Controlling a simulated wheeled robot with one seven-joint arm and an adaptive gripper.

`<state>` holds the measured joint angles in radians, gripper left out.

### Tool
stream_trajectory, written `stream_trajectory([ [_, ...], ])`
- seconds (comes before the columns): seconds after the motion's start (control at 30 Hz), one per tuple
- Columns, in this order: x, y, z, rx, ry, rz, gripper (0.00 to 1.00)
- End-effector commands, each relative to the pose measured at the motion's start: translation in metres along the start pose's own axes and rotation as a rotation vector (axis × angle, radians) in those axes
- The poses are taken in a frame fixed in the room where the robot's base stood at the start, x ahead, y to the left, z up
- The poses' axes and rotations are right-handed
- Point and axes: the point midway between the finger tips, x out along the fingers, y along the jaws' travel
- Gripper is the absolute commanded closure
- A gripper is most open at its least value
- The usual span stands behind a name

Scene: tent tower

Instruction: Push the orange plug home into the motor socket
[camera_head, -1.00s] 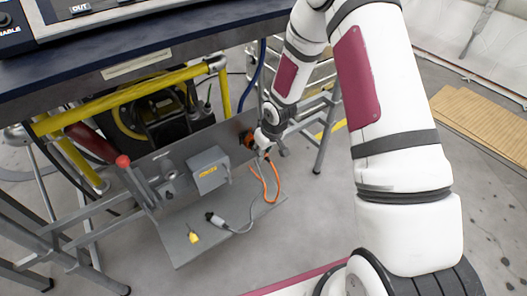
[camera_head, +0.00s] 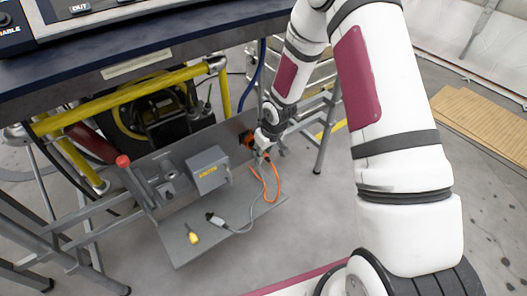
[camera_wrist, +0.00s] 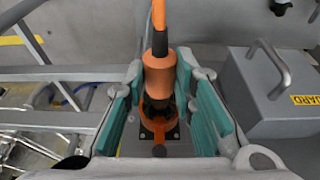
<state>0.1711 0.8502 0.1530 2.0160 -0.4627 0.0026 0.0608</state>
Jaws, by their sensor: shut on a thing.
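The orange plug (camera_wrist: 159,78) stands between the teal-padded fingers of my gripper (camera_wrist: 161,95) in the wrist view, with its cable running up from its far end. My gripper is shut on it. The motor socket (camera_wrist: 172,142) shows as an orange ring on a dark bolted plate, just below the plug in the picture. A dark section lies between the plug's orange body and the ring; I cannot tell how deep the plug sits. In the head view my gripper (camera_head: 266,143) is at the right end of the grey panel, largely covering plug and socket.
A grey box (camera_head: 208,170) with a handle and yellow label stands left of the gripper; in the wrist view the guard box (camera_wrist: 270,95) is close by on the right. A grey connector (camera_head: 215,219) and yellow piece (camera_head: 193,238) lie on the shelf (camera_head: 180,255). A table edge (camera_head: 150,52) overhangs.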

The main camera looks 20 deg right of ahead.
Motion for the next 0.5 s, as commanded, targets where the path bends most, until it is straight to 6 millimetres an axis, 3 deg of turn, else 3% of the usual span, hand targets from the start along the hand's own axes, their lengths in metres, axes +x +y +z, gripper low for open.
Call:
stream_trajectory([
  [0.5, 0.0025, 0.0003, -0.0078, 0.0, 0.001, 0.0, 1.0],
])
